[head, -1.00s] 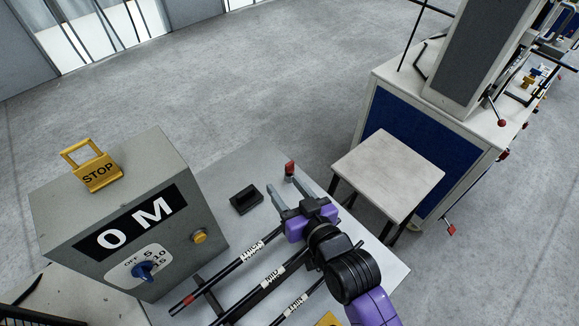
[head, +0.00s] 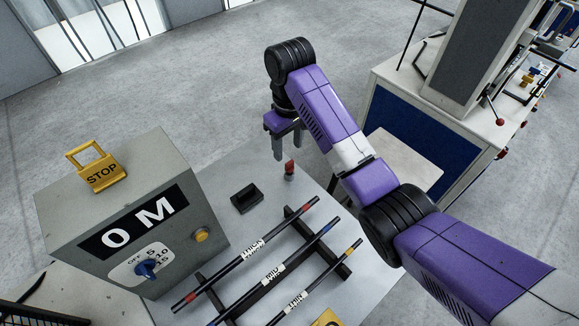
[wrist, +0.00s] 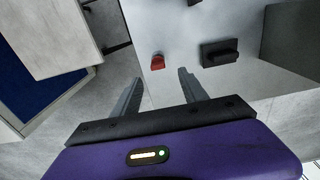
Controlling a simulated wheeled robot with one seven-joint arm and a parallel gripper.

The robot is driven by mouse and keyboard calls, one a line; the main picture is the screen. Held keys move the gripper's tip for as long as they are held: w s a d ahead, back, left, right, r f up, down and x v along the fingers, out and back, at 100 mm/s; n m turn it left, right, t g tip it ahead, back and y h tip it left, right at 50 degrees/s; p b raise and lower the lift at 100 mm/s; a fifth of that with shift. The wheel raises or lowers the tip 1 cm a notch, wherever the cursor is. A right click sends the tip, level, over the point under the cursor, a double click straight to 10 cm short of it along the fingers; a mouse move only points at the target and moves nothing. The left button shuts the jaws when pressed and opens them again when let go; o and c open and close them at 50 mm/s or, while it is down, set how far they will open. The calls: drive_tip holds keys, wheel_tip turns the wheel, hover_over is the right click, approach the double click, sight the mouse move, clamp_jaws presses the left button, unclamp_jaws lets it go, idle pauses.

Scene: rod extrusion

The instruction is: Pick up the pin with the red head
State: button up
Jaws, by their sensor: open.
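The pin with the red head (head: 289,169) stands upright on the grey table top (head: 352,290), near its far edge. In the wrist view its red head (wrist: 157,62) shows ahead of the fingertips, between their lines. My gripper (head: 292,157) is above and beside the pin in the head view, fingers pointing down, open and empty. In the wrist view the two grey fingers (wrist: 161,77) are spread apart, with the pin beyond them and not touching. The lower part of the pin is hard to make out.
A black block with a raised grip (head: 246,198) sits left of the pin. Rods marked thick (head: 230,268), mid (head: 290,252) and thin (head: 330,268) lie on a black rack. A grey control box (head: 130,215) stands left. A stool (head: 400,165) is partly behind my arm.

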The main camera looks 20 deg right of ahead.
sight(289, 162)
drive_tip(key=shift+s+d, duration=0.1)
drive_tip(key=shift+d, duration=0.05)
drive_tip(key=shift+f, duration=0.3)
wheel_tip(289, 162, down, 7)
drive_tip(key=shift+r+p, duration=0.15)
drive_tip(key=shift+p, duration=0.7)
drive_tip(key=shift+c, duration=0.2)
clamp_jaws()
